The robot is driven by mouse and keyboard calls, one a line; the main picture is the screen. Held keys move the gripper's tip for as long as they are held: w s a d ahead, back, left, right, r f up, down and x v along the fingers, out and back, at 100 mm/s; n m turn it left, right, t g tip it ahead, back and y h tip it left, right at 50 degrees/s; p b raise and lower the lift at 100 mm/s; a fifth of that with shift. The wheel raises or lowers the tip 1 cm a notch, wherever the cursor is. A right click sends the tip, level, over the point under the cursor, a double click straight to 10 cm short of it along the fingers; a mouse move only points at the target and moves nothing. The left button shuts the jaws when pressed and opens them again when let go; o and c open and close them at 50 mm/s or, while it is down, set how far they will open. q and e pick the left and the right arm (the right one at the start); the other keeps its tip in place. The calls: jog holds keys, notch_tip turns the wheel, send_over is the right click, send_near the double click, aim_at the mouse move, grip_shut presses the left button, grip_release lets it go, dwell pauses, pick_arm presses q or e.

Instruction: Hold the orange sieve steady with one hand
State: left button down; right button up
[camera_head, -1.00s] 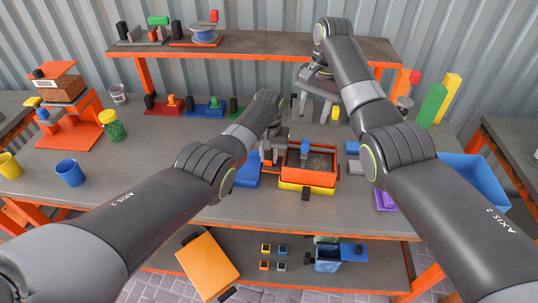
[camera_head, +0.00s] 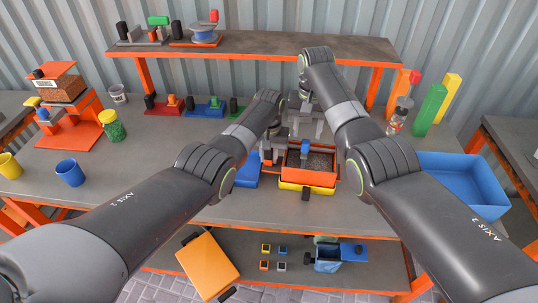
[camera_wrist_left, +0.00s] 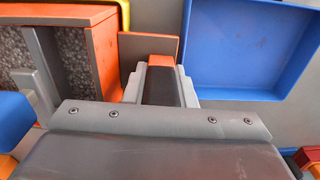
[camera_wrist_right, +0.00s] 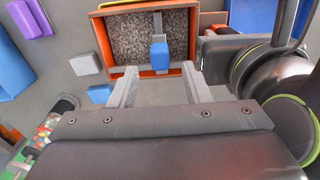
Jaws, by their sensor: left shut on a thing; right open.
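The orange sieve (camera_head: 308,178) is a square box with grey gravel inside, set over a yellow-edged part in the middle of the bench. It also shows in the left wrist view (camera_wrist_left: 104,50) and right wrist view (camera_wrist_right: 102,42). My left gripper (camera_head: 270,152) is shut on an orange tab at the sieve's left side; the tab shows between its fingers in the left wrist view (camera_wrist_left: 161,72). A blue-handled tool (camera_wrist_right: 159,56) stands in the gravel. My right gripper (camera_wrist_right: 160,90) is open and empty, close behind the sieve and apart from it.
A blue tray (camera_head: 248,174) lies left of the sieve, beside my left gripper. A large blue bin (camera_head: 465,180) stands at the right. A jar of coloured pieces (camera_head: 397,122) stands behind my right arm. A blue cup (camera_head: 70,172) stands at the left.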

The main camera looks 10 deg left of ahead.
aim_at(306, 141)
jog(key=shift+f, duration=2.5)
grip_shut()
